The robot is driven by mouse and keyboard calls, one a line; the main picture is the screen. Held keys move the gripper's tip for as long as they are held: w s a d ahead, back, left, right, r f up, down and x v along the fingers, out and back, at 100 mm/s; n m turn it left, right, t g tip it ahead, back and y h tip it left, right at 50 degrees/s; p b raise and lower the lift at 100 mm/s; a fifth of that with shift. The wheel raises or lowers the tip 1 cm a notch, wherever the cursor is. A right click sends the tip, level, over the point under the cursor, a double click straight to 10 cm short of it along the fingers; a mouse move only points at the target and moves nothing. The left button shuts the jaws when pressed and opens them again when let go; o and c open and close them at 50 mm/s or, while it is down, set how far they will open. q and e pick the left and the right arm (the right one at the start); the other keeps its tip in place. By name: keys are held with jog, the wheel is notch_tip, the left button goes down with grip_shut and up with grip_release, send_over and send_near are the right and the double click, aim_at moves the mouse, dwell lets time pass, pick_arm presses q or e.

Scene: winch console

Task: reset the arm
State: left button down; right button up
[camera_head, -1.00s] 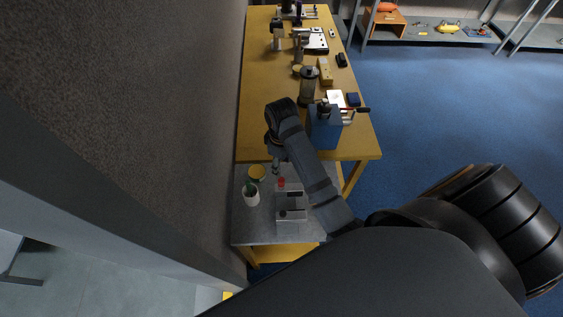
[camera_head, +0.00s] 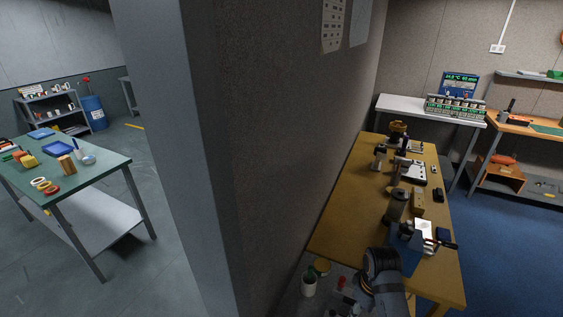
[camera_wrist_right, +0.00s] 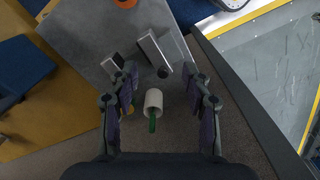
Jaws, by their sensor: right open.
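My right arm comes in at the bottom of the head view, its dark rounded wrist (camera_head: 382,268) over the near end of the wooden bench. My right gripper (camera_wrist_right: 159,82) is open and empty in the right wrist view. A white cup (camera_wrist_right: 153,98) with a green item (camera_wrist_right: 153,122) in it shows below and between its fingers, apart from them. The cup also shows in the head view (camera_head: 309,287). A grey block with a black knob (camera_wrist_right: 163,71) lies just ahead of the fingers. My left gripper is not in view.
A blue box (camera_head: 405,247) stands on the wooden bench (camera_head: 345,205), beside a dark canister (camera_head: 396,207). A wall (camera_head: 270,150) divides this bench from a green-topped table (camera_head: 110,160) at left. Blue floor (camera_head: 510,250) is open at right.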

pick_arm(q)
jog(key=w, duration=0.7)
pick_arm(e)
jog(key=s+d+r+m+t, duration=0.25)
jog(key=s+m, duration=0.35)
jog(key=s, duration=0.5)
notch_tip(320, 180, down, 33)
jog(key=s+d+h+b, duration=0.1)
jog(key=s+d+b, duration=0.2)
jog(key=b, duration=0.4)
pick_arm(q)
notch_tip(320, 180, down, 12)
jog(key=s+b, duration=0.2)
jog(key=b, duration=0.3)
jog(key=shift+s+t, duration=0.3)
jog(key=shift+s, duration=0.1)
pick_arm(e)
jog(key=s+f+g, duration=0.1)
jog(key=s+f, duration=1.7)
jog(key=f, duration=0.4)
jog(key=shift+s+d+f, duration=0.15)
jog(key=shift+d+f, duration=0.25)
jog(key=shift+d, duration=0.05)
jog(key=shift+g, duration=0.25)
